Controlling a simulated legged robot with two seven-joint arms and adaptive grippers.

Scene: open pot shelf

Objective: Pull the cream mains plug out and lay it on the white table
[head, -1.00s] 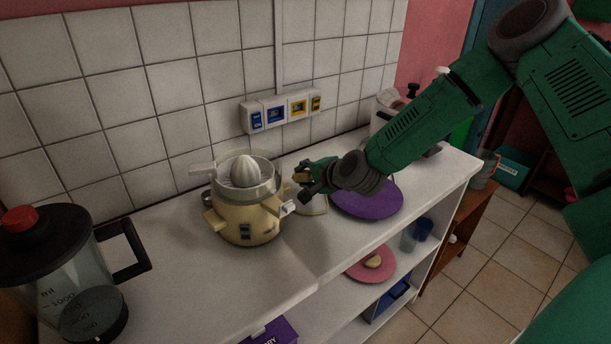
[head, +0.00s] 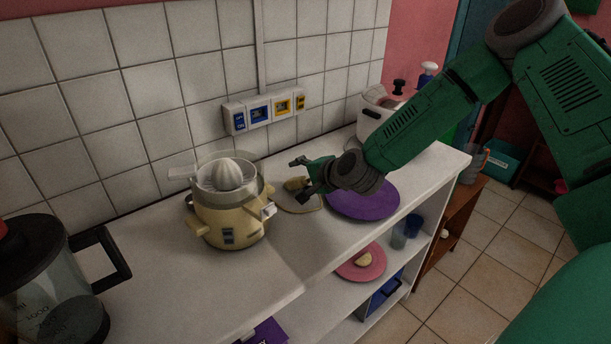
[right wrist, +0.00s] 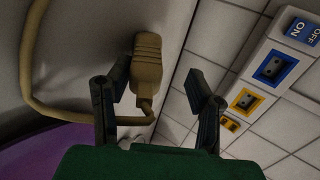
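The cream mains plug (head: 297,183) appears to rest on the white table (head: 262,262), with its cord looped beside it. In the right wrist view the plug (right wrist: 148,66) shows against the grey-white surface, its cord curving to the left. My right gripper (head: 300,175) is open just above and beside the plug. In the right wrist view its two fingers (right wrist: 158,108) are spread wide, with the plug's cord end between them; I see no grip on it. The wall socket strip (head: 264,109) has a blue and a yellow socket, both empty. My left gripper is not in view.
A cream citrus juicer (head: 231,215) stands left of the gripper. A purple plate (head: 362,200) lies to the right, under my right arm. A blender jug (head: 50,290) is at front left and a white appliance (head: 376,112) at the back right. The front middle of the table is clear.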

